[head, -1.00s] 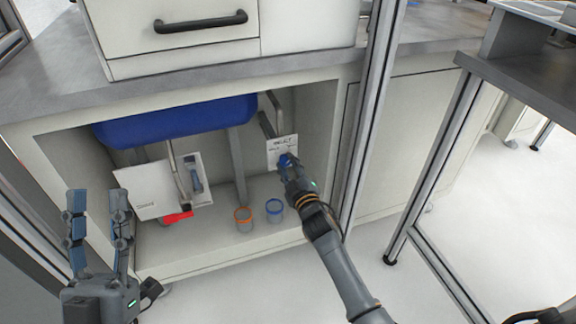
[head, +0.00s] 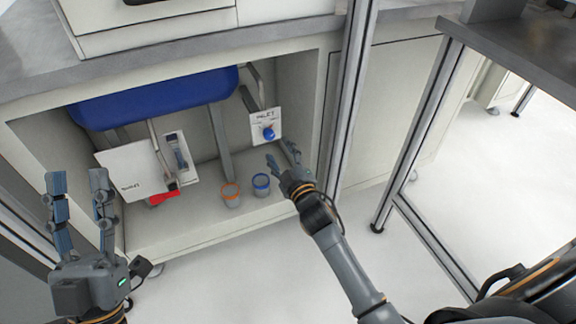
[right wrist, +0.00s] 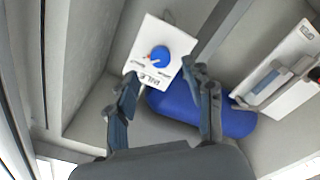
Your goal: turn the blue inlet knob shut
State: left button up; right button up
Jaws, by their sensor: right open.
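The blue inlet knob (head: 268,132) sits on a white plate marked INLET (head: 262,117) inside the open cabinet. In the right wrist view the knob (right wrist: 160,56) shows beyond the fingertips, in the upper middle, on its white plate (right wrist: 143,40). My right gripper (head: 282,154) is open and empty, just below and in front of the knob, apart from it. Its two fingers are spread in the right wrist view (right wrist: 163,75). My left gripper (head: 78,183) is open and empty, pointing up at the left, outside the cabinet.
A blue basin (head: 150,95) hangs under the counter. A white panel (head: 128,173) with a red handle (head: 163,198) is at left. An orange-rimmed cup (head: 231,195) and a blue-rimmed cup (head: 261,184) stand on the cabinet floor. A metal post (head: 345,110) stands right of the opening.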

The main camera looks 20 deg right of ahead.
jog(key=s, duration=0.6)
jog(key=shift+d, duration=0.15)
